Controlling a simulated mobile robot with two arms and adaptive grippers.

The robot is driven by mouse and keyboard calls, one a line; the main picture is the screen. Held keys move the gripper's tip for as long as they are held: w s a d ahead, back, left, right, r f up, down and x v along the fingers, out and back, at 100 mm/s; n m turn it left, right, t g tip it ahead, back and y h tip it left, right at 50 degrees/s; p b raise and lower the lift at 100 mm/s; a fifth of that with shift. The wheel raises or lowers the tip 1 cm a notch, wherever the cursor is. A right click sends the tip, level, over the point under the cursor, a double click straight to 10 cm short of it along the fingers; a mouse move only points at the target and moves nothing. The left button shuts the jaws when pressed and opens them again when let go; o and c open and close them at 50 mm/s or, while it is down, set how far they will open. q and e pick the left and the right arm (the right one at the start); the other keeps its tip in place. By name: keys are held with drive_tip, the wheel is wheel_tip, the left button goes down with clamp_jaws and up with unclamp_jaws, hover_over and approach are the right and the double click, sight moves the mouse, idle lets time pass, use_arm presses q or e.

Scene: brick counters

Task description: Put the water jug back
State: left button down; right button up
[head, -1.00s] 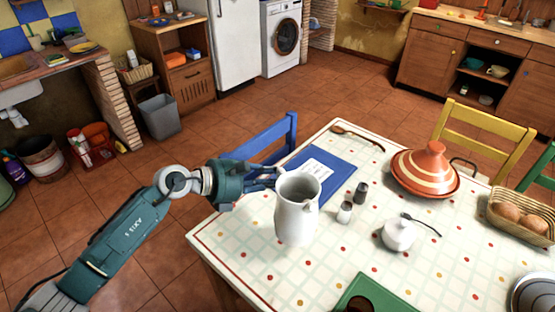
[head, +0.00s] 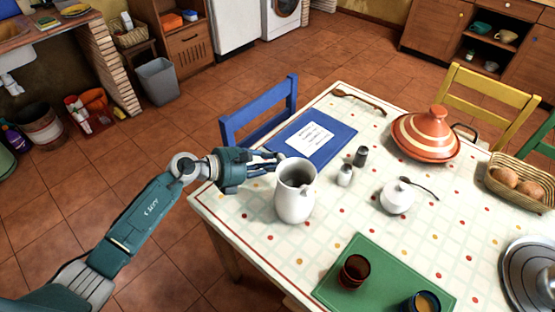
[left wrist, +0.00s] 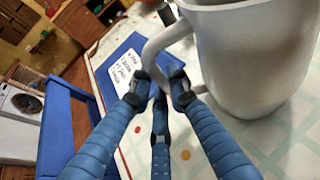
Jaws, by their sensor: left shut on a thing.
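The white water jug (head: 295,196) is upright at the near left part of the table (head: 225,208), over the checked cloth. Its base is at or very near the cloth; I cannot tell if it touches. My left gripper (head: 272,164) is shut on the jug's handle, on the jug's left side. In the left wrist view, the blue fingers (left wrist: 155,90) close around the handle, and the jug body (left wrist: 255,60) stands just beyond them to the right. My right gripper is not in view.
A blue placemat with a note (head: 340,140) lies behind the jug. Salt (head: 344,176) and pepper (head: 360,157) shakers and a sugar bowl (head: 396,198) stand to its right. A green mat (head: 385,258) with two glasses lies in front. A blue chair (head: 262,112) is behind the arm.

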use_arm(q)
drive_tip(key=shift+w+r, duration=0.1)
drive_tip(key=shift+r, duration=0.15)
drive_tip(key=shift+f, duration=0.15)
drive_tip(key=c, duration=1.7)
unclamp_jaws()
drive_tip(key=shift+f, duration=0.2)
drive_tip(key=shift+o, duration=0.2)
drive_tip(key=shift+r, duration=0.25)
drive_tip(key=b+v, duration=0.2)
drive_tip(key=v, duration=1)
drive_tip(key=shift+f, duration=0.1)
